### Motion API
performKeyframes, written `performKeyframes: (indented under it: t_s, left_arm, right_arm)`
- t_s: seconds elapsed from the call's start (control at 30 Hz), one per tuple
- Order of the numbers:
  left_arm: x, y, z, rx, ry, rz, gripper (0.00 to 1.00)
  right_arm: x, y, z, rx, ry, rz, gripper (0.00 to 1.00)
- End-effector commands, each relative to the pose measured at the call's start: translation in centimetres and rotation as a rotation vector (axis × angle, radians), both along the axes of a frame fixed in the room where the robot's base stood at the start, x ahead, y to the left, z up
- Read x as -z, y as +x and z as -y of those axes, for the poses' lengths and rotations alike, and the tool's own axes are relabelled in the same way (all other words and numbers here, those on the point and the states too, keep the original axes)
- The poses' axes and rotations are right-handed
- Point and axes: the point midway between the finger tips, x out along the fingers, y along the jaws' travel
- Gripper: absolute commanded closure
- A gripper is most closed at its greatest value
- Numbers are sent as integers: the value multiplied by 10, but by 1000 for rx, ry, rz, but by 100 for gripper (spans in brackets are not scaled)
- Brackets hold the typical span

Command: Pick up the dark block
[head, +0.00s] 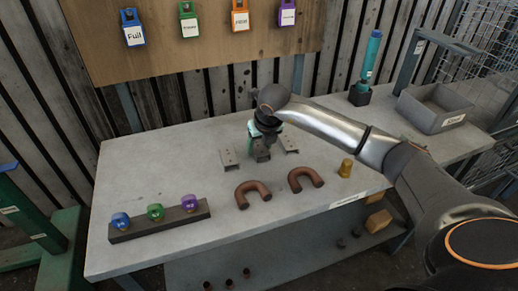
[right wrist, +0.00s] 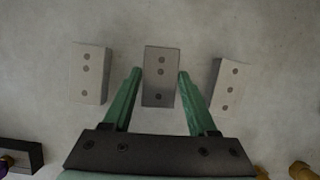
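The dark block (right wrist: 161,62) is a dark grey rectangular piece with dark round holes on its top. It lies on the worktop between two paler, similar blocks. In the head view the dark block (head: 261,155) is partly hidden by my right gripper. My right gripper (right wrist: 160,73) has green fingers, which are open with one on each side of the dark block's near part. A narrow gap shows between each finger and the block. The right gripper (head: 259,143) points down at the worktop in the head view. My left gripper is in neither view.
A pale block (right wrist: 91,73) lies left of the dark one and another pale block (right wrist: 230,86) lies right. A grey bin (head: 436,107) stands right.

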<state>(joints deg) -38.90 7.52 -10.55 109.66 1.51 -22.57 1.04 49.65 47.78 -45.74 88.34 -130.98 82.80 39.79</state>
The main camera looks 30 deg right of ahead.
Motion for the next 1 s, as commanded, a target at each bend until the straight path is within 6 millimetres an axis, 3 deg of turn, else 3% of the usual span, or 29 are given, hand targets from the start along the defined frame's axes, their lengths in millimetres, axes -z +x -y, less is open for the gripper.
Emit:
performKeyframes:
  t_s: [0.07, 0.5, 1.0]
  left_arm:
    - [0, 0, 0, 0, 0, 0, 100]
    - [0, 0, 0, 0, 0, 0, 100]
    - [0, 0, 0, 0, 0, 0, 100]
  right_arm:
    - [0, 0, 0, 0, 0, 0, 52]
    - [-1, 0, 0, 0, 0, 1, 100]
    - [-8, 1, 0, 1, 0, 4, 100]
